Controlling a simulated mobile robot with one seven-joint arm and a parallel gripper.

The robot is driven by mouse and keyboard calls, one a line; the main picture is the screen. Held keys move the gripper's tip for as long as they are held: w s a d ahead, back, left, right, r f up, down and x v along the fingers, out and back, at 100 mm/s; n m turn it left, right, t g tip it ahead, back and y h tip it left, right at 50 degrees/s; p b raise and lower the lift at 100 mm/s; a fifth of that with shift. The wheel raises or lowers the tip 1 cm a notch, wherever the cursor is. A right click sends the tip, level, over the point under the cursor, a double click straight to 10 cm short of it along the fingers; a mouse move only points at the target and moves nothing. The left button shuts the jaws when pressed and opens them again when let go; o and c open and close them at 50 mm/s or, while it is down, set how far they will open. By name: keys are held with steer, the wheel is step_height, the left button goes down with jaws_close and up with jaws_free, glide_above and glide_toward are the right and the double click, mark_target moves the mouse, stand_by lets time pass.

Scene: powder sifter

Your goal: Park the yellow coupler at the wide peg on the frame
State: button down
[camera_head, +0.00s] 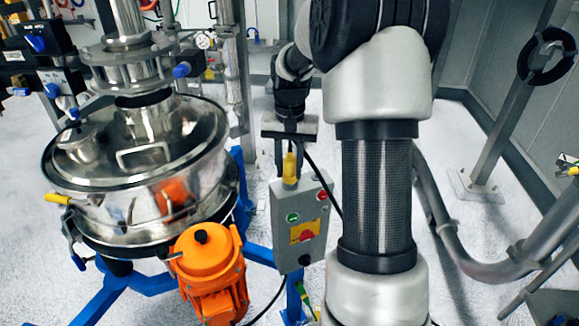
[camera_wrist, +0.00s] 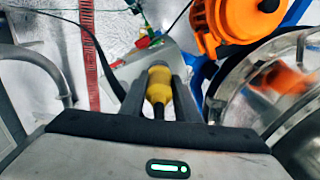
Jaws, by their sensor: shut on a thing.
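The yellow coupler (camera_head: 290,168) is held upright between the fingers of my gripper (camera_head: 291,176), just above the top of the grey control box in the head view. In the wrist view the coupler (camera_wrist: 159,84) sits between the two dark fingers (camera_wrist: 159,92), with a dark stem on its near side. My gripper is shut on it. Whether the coupler touches the box behind it I cannot tell. The blue frame (camera_head: 257,250) stands under the sifter. I cannot make out the wide peg in either view.
The grey control box (camera_head: 285,240) with buttons is close below my gripper. An orange motor (camera_head: 208,265) and the steel sifter drum (camera_head: 130,205) stand to the left. A black cable (camera_head: 325,182) runs beside the box. A bent grey pipe (camera_head: 470,262) is at the right.

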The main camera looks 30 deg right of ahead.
steer(key=shift+f+b, duration=0.4)
steer(key=shift+f, duration=0.35)
stand_by(0.8)
steer(key=c, duration=1.3)
jaws_free()
steer(key=shift+o, duration=0.2)
steer(key=shift+r, duration=0.1)
step_height(320, 180, up, 16)
steer(key=shift+r+p, duration=0.1)
steer(key=shift+p, duration=0.55)
steer(key=shift+s+r, duration=0.1)
steer(key=shift+r, duration=0.5)
